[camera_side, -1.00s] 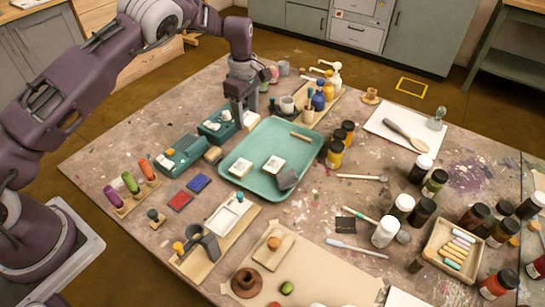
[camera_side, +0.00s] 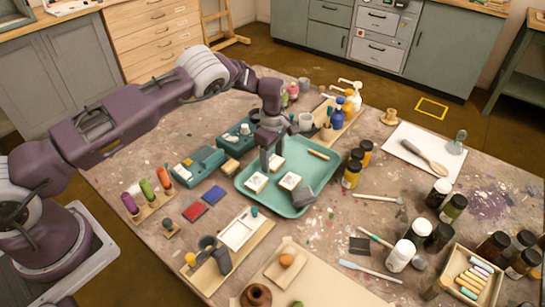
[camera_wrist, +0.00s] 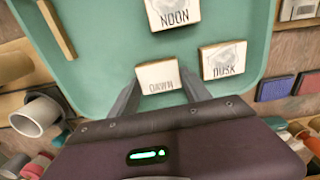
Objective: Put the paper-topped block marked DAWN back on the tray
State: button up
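The teal tray (camera_side: 318,170) lies mid-table. The DAWN block (camera_wrist: 159,77), with a pale paper top, is between my gripper's (camera_wrist: 160,73) two fingertips, which meet its sides. In the side view my gripper (camera_side: 268,168) points down inside the tray's far-left part, with the DAWN block (camera_side: 277,161) partly hidden beside a finger. The block is over or on the tray floor; I cannot tell whether it touches. The NOON block (camera_wrist: 172,12) and the DUSK block (camera_wrist: 223,60) lie on the tray, close by and apart from it.
A grey block (camera_side: 303,197) sits at the tray's near edge, and a wooden stick (camera_side: 318,153) lies near its far edge. Dark jars (camera_side: 352,174) stand right of the tray. Teal boxes (camera_side: 199,166) stand to its left. Tray floor between the stick and blocks is bare.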

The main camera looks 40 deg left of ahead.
jog(key=o, duration=0.3)
notch_tip(320, 180, up, 12)
notch_tip(320, 180, up, 11)
jog(key=m+t, duration=0.1)
jog(key=m, duration=0.1)
send_over(272, 161)
jog(key=s, duration=0.3)
jog(key=s+r+m+t+h, duration=0.15)
jog(key=s+r+m, duration=0.25)
jog(key=s+r, duration=0.6)
jog(key=s+d+r+m+t, duration=0.1)
jog(key=s+r+m, duration=0.25)
jog(key=s, duration=0.55)
jog(key=s+r+m+t, duration=0.1)
jog(key=s+r+m, duration=0.3)
jog(key=s, duration=0.5)
jog(key=s+f+m+t+y, duration=0.1)
jog(key=s+f+m, duration=0.3)
jog(key=s, duration=0.4)
jog(key=shift+s+f+m, duration=0.15)
jog(key=shift+s+m, duration=0.05)
jog(key=shift+m, duration=0.35)
